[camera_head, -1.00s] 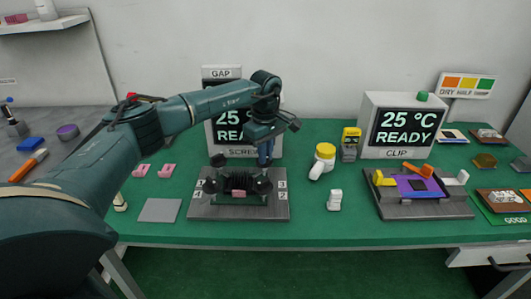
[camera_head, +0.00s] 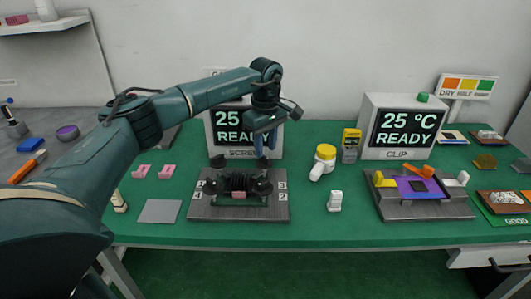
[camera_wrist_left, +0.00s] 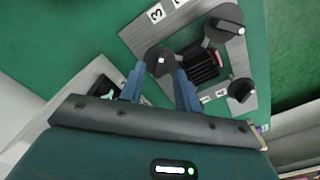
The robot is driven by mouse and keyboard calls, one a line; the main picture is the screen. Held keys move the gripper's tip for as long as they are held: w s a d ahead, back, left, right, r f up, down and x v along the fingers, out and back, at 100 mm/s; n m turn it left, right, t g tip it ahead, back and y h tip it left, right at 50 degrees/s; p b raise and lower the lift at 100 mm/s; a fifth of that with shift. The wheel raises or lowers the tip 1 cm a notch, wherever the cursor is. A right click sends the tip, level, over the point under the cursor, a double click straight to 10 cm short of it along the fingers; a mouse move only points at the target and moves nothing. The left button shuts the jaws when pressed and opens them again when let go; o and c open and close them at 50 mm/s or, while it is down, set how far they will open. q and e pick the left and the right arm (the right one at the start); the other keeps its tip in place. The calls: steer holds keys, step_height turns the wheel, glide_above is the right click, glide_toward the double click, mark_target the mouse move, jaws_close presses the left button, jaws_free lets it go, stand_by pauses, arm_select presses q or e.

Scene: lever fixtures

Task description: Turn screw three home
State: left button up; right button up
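The screw fixture (camera_head: 238,208) is a grey plate with a dark ribbed block in the middle and several black round knobs near its corners. Numbers are marked along its sides. The back-right knob (camera_head: 262,162), nearest the mark 3, is screw three. My left gripper (camera_head: 265,146) points down just above it. In the left wrist view the knob (camera_wrist_left: 160,60) shows between the open blue fingers (camera_wrist_left: 159,74), with a small light spot on top. The fingers look clear of it. My right gripper is not in view.
The screw display box (camera_head: 228,132) stands close behind the fixture and reads 25 and READY. A yellow-topped white bottle (camera_head: 322,162) and a white block (camera_head: 335,201) are to the right, before the clip fixture (camera_head: 420,208). A grey pad (camera_head: 159,211) lies to the left.

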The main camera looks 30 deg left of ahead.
mark_target(265, 157)
arm_select(q)
step_height(265, 157, up, 10)
stand_by(0.3)
stand_by(0.3)
